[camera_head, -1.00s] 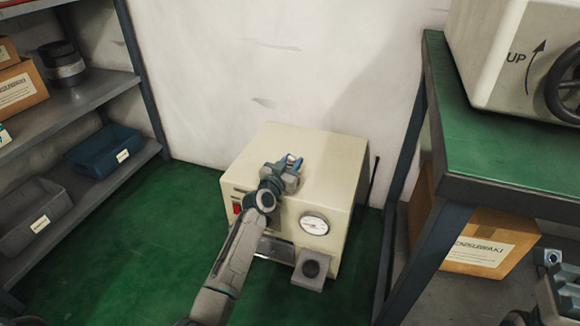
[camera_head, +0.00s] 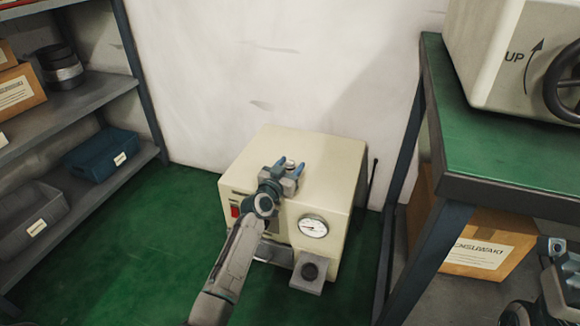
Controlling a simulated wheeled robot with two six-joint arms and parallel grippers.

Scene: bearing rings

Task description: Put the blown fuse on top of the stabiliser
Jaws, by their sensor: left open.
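The stabiliser is a cream box (camera_head: 325,180) on the green floor against the wall. It has a round gauge (camera_head: 313,226) and a red switch (camera_head: 235,211) on its front. My left gripper (camera_head: 290,166) is over the box's top, towards its front left, with its two blue fingers spread apart. I cannot make out the blown fuse; any small piece between or under the fingers is hidden or too small to tell. Part of my right arm, with what seems to be its gripper (camera_head: 556,248), shows at the right edge; its jaws are unclear.
A shelf with a blue bin (camera_head: 103,155) and a grey bin (camera_head: 32,215) stands left. A green-topped bench (camera_head: 505,150) stands right, with a cardboard box (camera_head: 478,240) below. The rear top of the stabiliser is clear.

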